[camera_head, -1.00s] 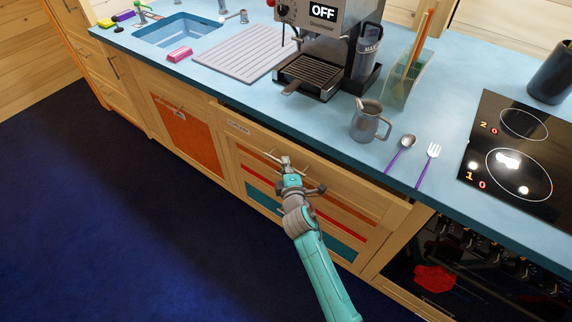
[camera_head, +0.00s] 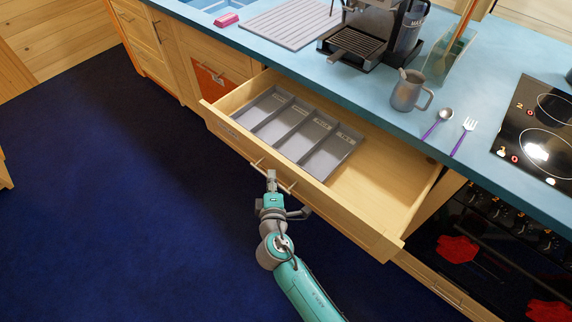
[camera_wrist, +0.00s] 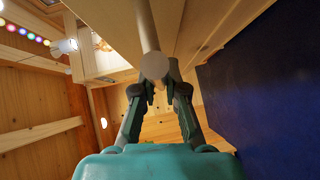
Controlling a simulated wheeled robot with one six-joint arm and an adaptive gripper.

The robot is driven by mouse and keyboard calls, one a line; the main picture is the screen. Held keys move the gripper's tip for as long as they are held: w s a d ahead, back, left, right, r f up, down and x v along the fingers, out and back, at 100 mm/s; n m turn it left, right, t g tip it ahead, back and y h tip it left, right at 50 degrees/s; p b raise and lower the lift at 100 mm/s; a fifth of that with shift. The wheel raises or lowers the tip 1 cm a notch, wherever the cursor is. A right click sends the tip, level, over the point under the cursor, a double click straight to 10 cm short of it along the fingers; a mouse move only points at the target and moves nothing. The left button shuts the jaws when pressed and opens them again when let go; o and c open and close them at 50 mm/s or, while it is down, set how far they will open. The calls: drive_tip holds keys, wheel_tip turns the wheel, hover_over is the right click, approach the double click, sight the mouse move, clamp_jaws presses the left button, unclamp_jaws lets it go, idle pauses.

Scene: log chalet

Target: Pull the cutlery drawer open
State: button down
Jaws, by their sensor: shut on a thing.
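The cutlery drawer (camera_head: 383,236) stands well out from the counter in the head view. A grey divided tray (camera_head: 338,162) with several empty labelled compartments lies in its left part; the right part is bare wood. My gripper (camera_head: 271,178) is at the bar handle (camera_head: 288,187) on the drawer's front. In the wrist view my gripper (camera_wrist: 160,90) has its two fingers closed around the handle (camera_wrist: 148,28), whose round end faces the camera. The fingertips are partly hidden by the handle there.
A blue counter (camera_head: 300,50) above carries a coffee machine (camera_head: 362,40), a steel jug (camera_head: 407,92), a purple-handled spoon (camera_head: 438,121) and fork (camera_head: 463,134). An oven (camera_head: 500,235) is to the right. The dark blue floor (camera_head: 110,190) in front is clear.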

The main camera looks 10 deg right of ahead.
drive_tip(key=shift+s+a, duration=0.8)
drive_tip(key=shift+a, duration=0.25)
drive_tip(key=shift+s+a, duration=0.8)
drive_tip(key=shift+a, duration=0.25)
drive_tip(key=c, duration=1.2)
unclamp_jaws()
drive_tip(key=s+a+r, duration=0.1)
drive_tip(key=s, duration=1)
drive_tip(key=shift+s+a+r, duration=0.3)
drive_tip(key=shift+s+a, duration=0.05)
drive_tip(key=shift+a, duration=0.05)
